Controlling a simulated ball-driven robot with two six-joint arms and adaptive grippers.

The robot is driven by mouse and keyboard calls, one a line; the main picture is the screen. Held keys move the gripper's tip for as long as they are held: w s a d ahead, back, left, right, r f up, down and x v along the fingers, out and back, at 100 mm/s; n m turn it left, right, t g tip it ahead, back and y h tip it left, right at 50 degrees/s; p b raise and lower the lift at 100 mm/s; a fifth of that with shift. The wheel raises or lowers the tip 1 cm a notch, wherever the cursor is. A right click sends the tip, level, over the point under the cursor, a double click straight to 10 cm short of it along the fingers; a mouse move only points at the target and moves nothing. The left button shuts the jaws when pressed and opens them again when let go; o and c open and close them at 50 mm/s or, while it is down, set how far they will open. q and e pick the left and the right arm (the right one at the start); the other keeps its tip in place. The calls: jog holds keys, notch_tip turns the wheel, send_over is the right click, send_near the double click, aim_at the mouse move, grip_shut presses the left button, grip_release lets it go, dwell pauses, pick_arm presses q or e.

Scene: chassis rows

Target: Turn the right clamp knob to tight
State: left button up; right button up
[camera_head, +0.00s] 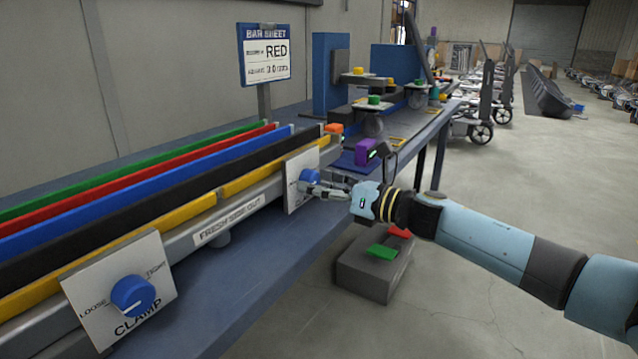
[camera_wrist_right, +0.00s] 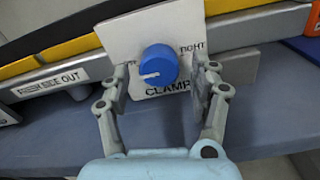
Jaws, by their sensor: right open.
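The right clamp knob (camera_head: 309,177) is blue and round, on a white plate (camera_head: 297,196) at the front of the bench. In the right wrist view the knob (camera_wrist_right: 158,64) shows a white pointer line aimed left, toward the partly hidden word at the left, away from TIGHT. My right gripper (camera_wrist_right: 160,78) is open, with one finger on each side of the knob; I cannot tell whether they touch it. In the head view the right gripper (camera_head: 318,184) is at the knob, coming from the right. My left gripper is not in view.
A second blue clamp knob (camera_head: 133,295) on its own plate is at the lower left. Coloured bars (camera_head: 160,196) lie along the bench behind. A purple device (camera_head: 367,151) stands just beyond the right knob. A grey pedal box (camera_head: 365,276) is on the floor below.

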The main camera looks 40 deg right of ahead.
jog(key=shift+w+a, duration=0.1)
jog(key=shift+w, duration=0.05)
jog(key=shift+c, duration=0.5)
jog(key=c, duration=1.1)
